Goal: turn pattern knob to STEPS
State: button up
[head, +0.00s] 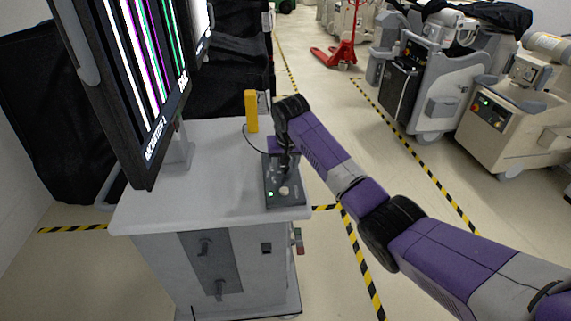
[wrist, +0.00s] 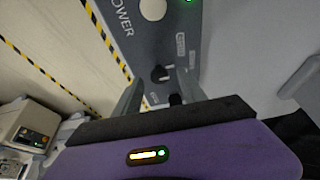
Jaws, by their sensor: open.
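The grey control box (head: 271,197) sits on the cart top, with a pale round button (head: 284,191) and a green light at its near end. In the wrist view the button (wrist: 153,9) is beside the word POWER. A small dark knob (wrist: 160,73) with a light mark shows on the box panel (wrist: 140,45); small labels beside it are too blurred to read. My gripper (wrist: 158,88) is open, its fingers to either side of the knob, contact unclear. In the head view my gripper (head: 286,160) is over the far part of the box and hides the knob.
The monitor (head: 150,90), labelled MONITOR A, shows vertical coloured stripes and stands left on the cart top (head: 200,205). A yellow upright block (head: 251,111) stands behind the box, with a dark cable nearby. Other carts (head: 435,85) and a red pallet jack (head: 342,50) are farther right.

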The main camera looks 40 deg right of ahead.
jog(key=b+v, duration=0.1)
jog(key=v, duration=0.6)
jog(key=shift+r, duration=0.1)
dwell(0.4)
